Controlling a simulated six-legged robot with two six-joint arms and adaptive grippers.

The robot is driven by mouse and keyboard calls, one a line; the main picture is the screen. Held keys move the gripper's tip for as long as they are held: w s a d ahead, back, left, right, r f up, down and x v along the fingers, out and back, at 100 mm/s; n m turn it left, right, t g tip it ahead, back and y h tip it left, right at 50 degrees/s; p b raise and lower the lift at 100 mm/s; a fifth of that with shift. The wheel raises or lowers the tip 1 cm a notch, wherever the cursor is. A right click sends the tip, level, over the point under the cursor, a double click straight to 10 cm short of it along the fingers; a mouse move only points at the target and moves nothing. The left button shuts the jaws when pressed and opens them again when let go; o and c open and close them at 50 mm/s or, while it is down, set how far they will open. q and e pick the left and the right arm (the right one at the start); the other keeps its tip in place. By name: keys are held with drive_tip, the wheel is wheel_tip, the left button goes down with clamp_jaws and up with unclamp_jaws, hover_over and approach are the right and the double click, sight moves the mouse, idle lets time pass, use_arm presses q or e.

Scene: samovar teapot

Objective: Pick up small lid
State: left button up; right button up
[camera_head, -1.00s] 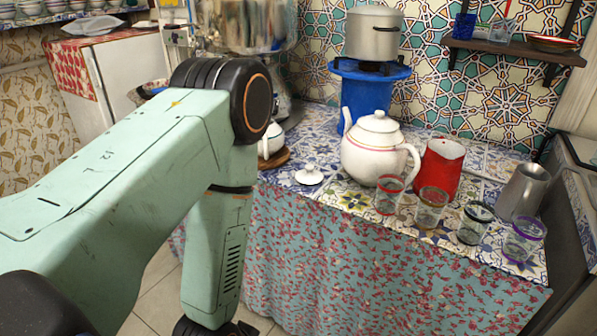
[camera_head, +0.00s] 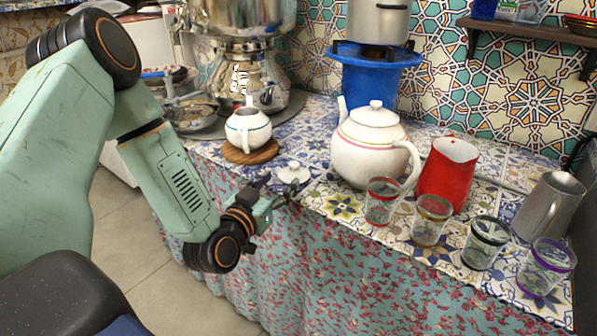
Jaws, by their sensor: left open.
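The small lid (camera_head: 294,173) is white with a knob on top. It lies on the tiled counter, near its front edge, between the small teapot and the large teapot. My left gripper (camera_head: 279,188) is at the counter's front edge, just in front and to the left of the lid. Its fingers are open and point toward the lid; I cannot tell whether they touch it. The small white teapot (camera_head: 246,131) stands without a lid on a round wooden board (camera_head: 251,155). My right gripper is not in view.
The large white teapot (camera_head: 367,150) stands right of the lid, with a red pitcher (camera_head: 447,175) and several glasses (camera_head: 432,220) beyond. A metal samovar (camera_head: 240,75) is behind the small teapot. A blue stand (camera_head: 372,90) with a pot is at the back.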

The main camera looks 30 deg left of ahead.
sight(293, 169)
use_arm(q)
drive_tip(key=shift+w+b, duration=0.4)
drive_tip(key=shift+w, duration=0.55)
drive_tip(key=shift+w+a+b, duration=0.1)
drive_tip(key=shift+w+b, duration=0.2)
drive_tip(key=shift+w, duration=0.35)
drive_tip(key=w+b, duration=0.1)
drive_tip(key=w, duration=0.2)
drive_tip(key=shift+w+a+f, duration=0.1)
drive_tip(key=shift+w, duration=0.2)
drive_tip(key=shift+w+a+b, duration=0.1)
drive_tip(key=shift+w+b, duration=0.2)
drive_tip(key=shift+w, duration=0.2)
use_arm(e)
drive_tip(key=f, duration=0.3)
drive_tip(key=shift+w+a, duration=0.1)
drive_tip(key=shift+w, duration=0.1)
use_arm(q)
drive_tip(key=shift+c, duration=0.4)
drive_tip(key=shift+s, duration=0.1)
clamp_jaws()
